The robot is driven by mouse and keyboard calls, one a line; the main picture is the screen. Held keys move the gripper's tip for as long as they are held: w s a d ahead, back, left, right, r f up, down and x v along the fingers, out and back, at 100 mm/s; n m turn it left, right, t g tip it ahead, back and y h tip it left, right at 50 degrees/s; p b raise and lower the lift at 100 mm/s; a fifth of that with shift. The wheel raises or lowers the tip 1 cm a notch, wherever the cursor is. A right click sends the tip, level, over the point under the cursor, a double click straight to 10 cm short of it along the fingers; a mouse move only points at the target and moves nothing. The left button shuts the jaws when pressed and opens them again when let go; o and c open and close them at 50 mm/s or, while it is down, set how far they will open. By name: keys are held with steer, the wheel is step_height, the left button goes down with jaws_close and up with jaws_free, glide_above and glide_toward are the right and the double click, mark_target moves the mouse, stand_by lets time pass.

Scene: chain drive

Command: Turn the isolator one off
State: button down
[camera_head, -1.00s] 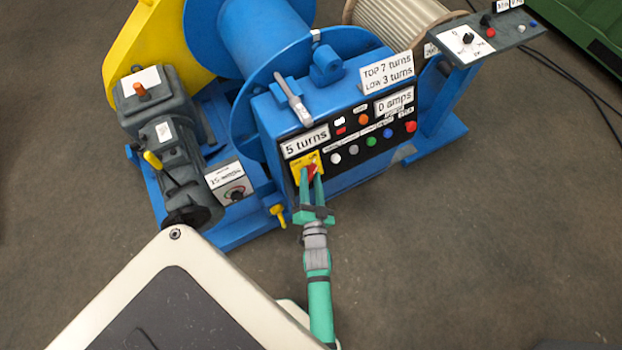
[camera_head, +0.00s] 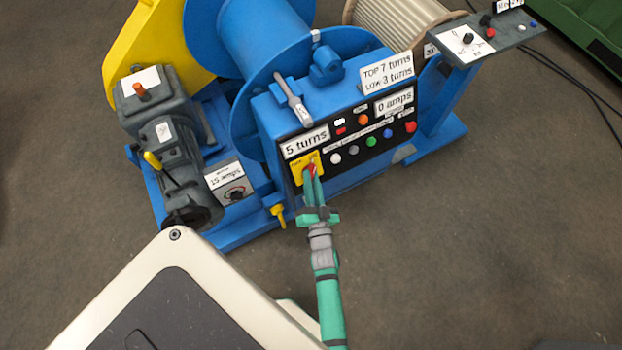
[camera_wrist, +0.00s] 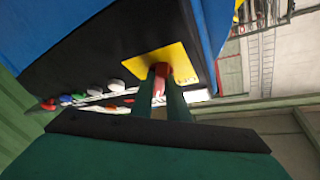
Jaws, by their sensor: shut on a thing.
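The isolator is a red handle (camera_wrist: 160,75) on a yellow plate (camera_head: 298,177), at the left end of the winch's black control panel. The plate also shows in the wrist view (camera_wrist: 183,58). My gripper (camera_head: 313,172) reaches up to the plate from below, and its two green fingers are shut on the red handle. In the wrist view the fingers (camera_wrist: 161,84) stand on either side of the handle. The fingers hide part of the handle and of the plate's lettering, so I cannot read its position surely.
A row of coloured buttons and lamps (camera_head: 371,142) lies right of the plate. The panel reads "5 turns" (camera_head: 306,142) and "0 amps" (camera_head: 394,102). A yellow tap-like handle (camera_head: 278,212) sticks out low at the left. A control stand (camera_head: 468,45) is at the upper right. The floor in front is clear.

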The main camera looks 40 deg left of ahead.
steer(key=n+g+y, duration=0.1)
steer(key=n+g, duration=0.3)
steer(key=n, duration=0.3)
steer(key=w+n+g+y, duration=0.1)
steer(key=n+g+y, duration=0.1)
steer(key=n+g, duration=0.2)
steer(key=w+d+n+g+y, duration=0.1)
steer(key=n+g, duration=0.3)
steer(key=n, duration=0.6)
steer(key=shift+s+n+g, duration=0.1)
steer(key=shift+n+g, duration=0.3)
steer(key=shift+n, duration=0.4)
steer(key=shift+a, duration=0.1)
steer(key=c, duration=1.7)
jaws_free()
